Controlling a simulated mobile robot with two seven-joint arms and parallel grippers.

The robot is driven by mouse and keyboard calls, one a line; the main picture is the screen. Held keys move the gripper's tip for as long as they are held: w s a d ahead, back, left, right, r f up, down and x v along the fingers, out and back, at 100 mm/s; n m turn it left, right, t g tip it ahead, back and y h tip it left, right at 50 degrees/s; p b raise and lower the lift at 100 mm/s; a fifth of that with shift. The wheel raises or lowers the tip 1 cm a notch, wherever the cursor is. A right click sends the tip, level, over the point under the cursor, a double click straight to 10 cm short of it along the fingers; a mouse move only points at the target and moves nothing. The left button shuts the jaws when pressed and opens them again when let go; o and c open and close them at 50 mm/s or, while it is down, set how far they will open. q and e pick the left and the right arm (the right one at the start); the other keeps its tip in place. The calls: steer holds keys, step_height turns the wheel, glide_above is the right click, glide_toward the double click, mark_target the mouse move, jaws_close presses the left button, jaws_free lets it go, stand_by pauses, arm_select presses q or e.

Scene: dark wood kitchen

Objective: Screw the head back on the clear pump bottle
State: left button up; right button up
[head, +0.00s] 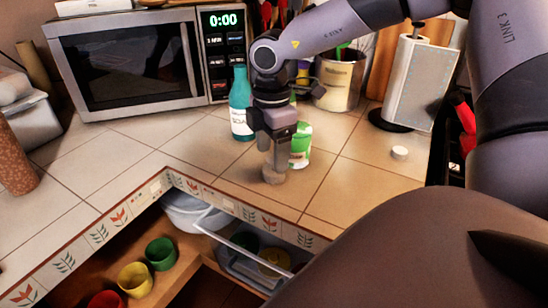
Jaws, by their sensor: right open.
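My right gripper (272,150) comes down from above over the tiled counter, near its front edge. A small pale, see-through object (273,174) stands on the counter right under and between its fingers. It may be the clear pump bottle, but the gripper hides most of it. The right gripper is open around or just above this object; I cannot tell if it touches. I cannot make out a pump head for certain. My left gripper is not in view.
A teal bottle (240,105) stands behind and left, and a green-and-white container (300,146) close on the right. A small white disc (400,152) lies farther right. A microwave (140,62) and a utensil pot (340,82) stand behind. Below the front edge is an open drawer (240,243).

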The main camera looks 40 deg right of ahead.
jaws_close()
steer(key=shift+r, duration=0.1)
stand_by(0.4)
step_height(320, 180, up, 20)
stand_by(0.5)
